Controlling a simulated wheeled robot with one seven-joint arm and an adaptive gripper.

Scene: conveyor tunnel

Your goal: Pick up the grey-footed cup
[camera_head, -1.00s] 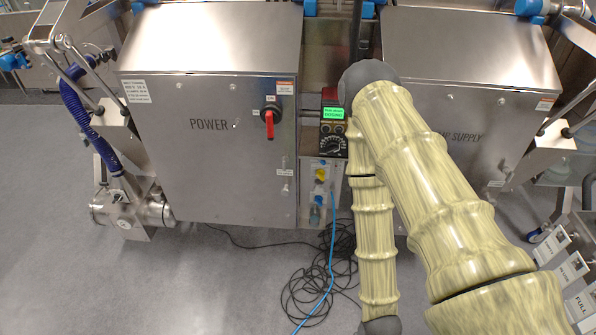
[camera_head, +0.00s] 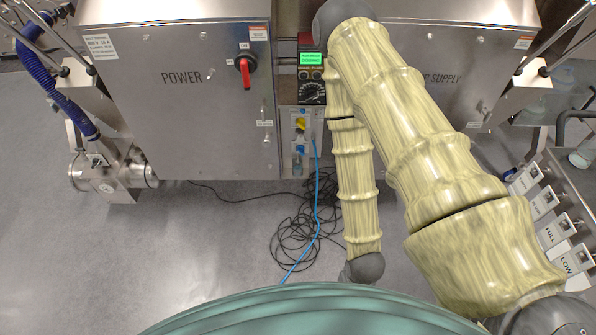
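The grey-footed cup is not visible in the camera_head view. My arm, with a pale yellow-green, bamboo-like surface, runs from the lower right up to a dark grey joint at the top and folds down to another grey joint near the bottom centre. My gripper is not in view, so whether it is open or holding anything does not show.
A steel power cabinet (camera_head: 190,115) with a red-handled switch (camera_head: 245,72) stands at the back left. A second cabinet (camera_head: 455,62) stands behind my arm. Black cables (camera_head: 292,238) and a blue hose (camera_head: 318,192) lie on the grey floor. Labelled panels (camera_head: 550,225) stand at right.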

